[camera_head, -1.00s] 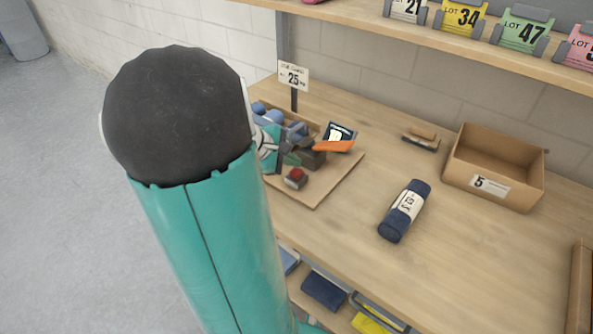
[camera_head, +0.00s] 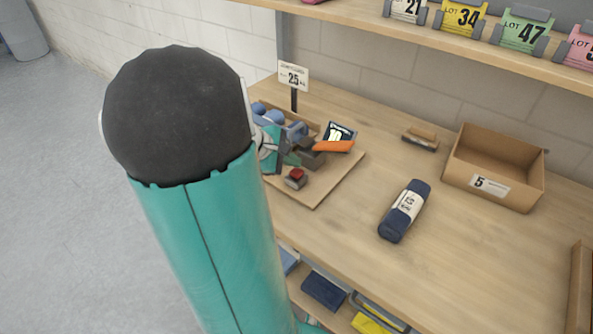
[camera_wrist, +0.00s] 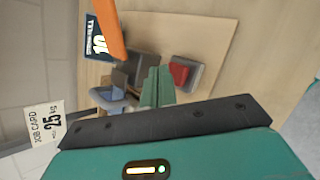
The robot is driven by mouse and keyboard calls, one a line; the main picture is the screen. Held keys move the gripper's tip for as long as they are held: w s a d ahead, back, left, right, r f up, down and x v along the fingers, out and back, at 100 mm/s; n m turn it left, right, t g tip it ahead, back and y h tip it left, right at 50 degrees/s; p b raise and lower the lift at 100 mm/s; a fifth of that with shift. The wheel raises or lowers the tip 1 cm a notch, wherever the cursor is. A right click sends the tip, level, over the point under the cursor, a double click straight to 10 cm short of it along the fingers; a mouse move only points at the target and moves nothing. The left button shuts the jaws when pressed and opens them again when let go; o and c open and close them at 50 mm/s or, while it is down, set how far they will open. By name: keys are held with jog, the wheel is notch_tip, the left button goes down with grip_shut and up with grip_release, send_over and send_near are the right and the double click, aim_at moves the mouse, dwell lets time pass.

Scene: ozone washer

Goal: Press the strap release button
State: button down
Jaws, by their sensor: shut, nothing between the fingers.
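A red button (camera_head: 297,173) on a small dark block sits at the front of a wooden board (camera_head: 325,187) on the bench. In the head view my gripper (camera_head: 291,158) is behind and left of the button, partly hidden by my arm. An orange lever (camera_head: 333,146) and a small dark display (camera_head: 340,132) reading 10 stand behind the button.
A blue device (camera_head: 275,118) stands at the back of the board, with a job card sign (camera_head: 293,76) behind it. A dark blue roll (camera_head: 404,211), a brush-like block (camera_head: 421,138) and an open cardboard box (camera_head: 495,168) are to the right. The bench between them is clear.

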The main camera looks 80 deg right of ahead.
aim_at(292, 172)
jog(key=shift+f, duration=0.4)
jog(key=shift+f, duration=0.6)
dwell(0.8)
jog(key=shift+r, duration=1.05)
jog(key=shift+r, duration=0.1)
jog(key=shift+r, duration=2.4)
